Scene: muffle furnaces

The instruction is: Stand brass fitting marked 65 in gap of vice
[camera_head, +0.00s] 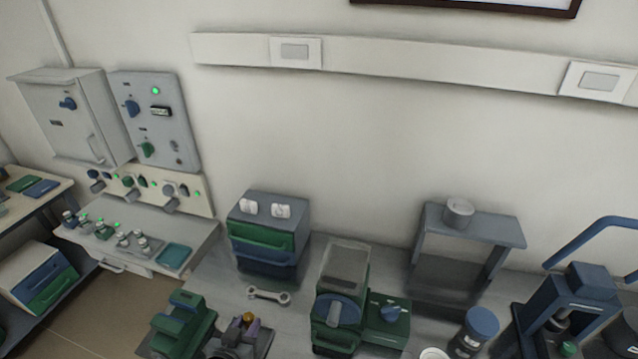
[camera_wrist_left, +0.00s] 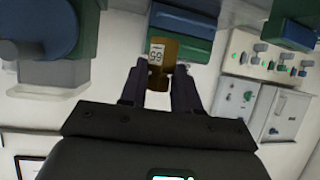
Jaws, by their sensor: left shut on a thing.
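The brass fitting (camera_wrist_left: 161,52) is held between the fingers of my left gripper (camera_wrist_left: 160,82) in the left wrist view. Its white label reads 65 and appears upside down. In the head view, the small brass top of the fitting (camera_head: 248,317) shows at the bottom, at my left gripper (camera_head: 246,327). The dark gripper is shut on it. A green blocky device (camera_head: 183,325) stands just left of it and looks like the vice; its gap cannot be made out. The fitting is apart from it. My right gripper is not in view.
A drawer unit (camera_head: 268,238) with green and blue fronts stands behind, with a wrench (camera_head: 268,295) lying in front. A green machine (camera_head: 340,310) stands to the right. A grey stand (camera_head: 468,228) and a blue press (camera_head: 575,300) are farther right. Control boxes (camera_head: 155,115) hang at the left.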

